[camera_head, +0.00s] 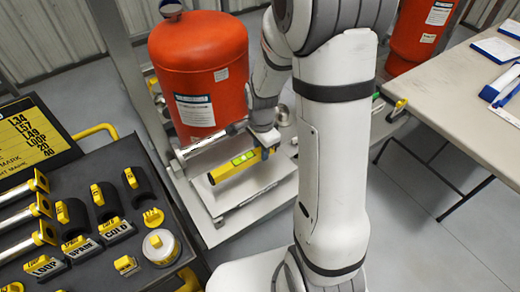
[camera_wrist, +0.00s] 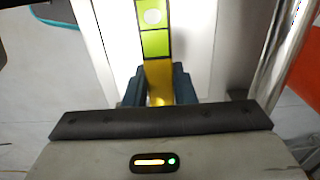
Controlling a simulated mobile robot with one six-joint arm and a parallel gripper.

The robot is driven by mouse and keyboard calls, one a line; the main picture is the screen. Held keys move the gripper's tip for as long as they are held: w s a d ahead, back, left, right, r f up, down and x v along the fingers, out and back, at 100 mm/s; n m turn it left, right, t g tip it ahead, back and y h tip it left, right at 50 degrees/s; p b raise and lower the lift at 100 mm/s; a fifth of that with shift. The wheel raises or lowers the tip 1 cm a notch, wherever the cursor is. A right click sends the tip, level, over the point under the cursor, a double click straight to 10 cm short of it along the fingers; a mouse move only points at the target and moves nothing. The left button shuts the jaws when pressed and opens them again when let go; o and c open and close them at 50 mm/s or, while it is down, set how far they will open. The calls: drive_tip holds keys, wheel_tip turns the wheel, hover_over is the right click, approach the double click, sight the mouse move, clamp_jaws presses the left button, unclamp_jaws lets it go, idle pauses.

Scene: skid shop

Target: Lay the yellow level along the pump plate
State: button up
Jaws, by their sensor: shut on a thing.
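The yellow level (camera_head: 232,166) with bright green windows is held by my gripper (camera_head: 266,152) near its right end in the head view. In the wrist view the level (camera_wrist: 155,45) runs away from between the dark fingers of my gripper (camera_wrist: 159,86), which are shut on it. The pale pump plate (camera_head: 262,196) lies below the level on the skid in front of the red tank. The level looks roughly lengthwise over the plate. I cannot tell whether it touches. My wrist hides part of the plate's far side.
A red tank (camera_head: 200,70) stands just behind the plate, with a silver pipe (camera_head: 205,146) beside the level. A dark cart (camera_head: 90,180) with labelled yellow-and-black parts is at the left. A grey table (camera_head: 465,100) is at the right. Open floor (camera_head: 430,240) lies at the lower right.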

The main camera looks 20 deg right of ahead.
drive_tip(key=shift+f, duration=0.1)
idle(0.3)
drive_tip(key=shift+f+b, duration=0.95)
drive_tip(key=shift+f, duration=0.1)
drive_tip(key=shift+f, duration=0.15)
drive_tip(key=shift+f+b, duration=0.55)
drive_tip(key=shift+b, duration=0.1)
drive_tip(key=shift+f+b, duration=0.3)
idle(0.4)
drive_tip(key=o, duration=1)
drive_tip(key=shift+c, duration=0.5)
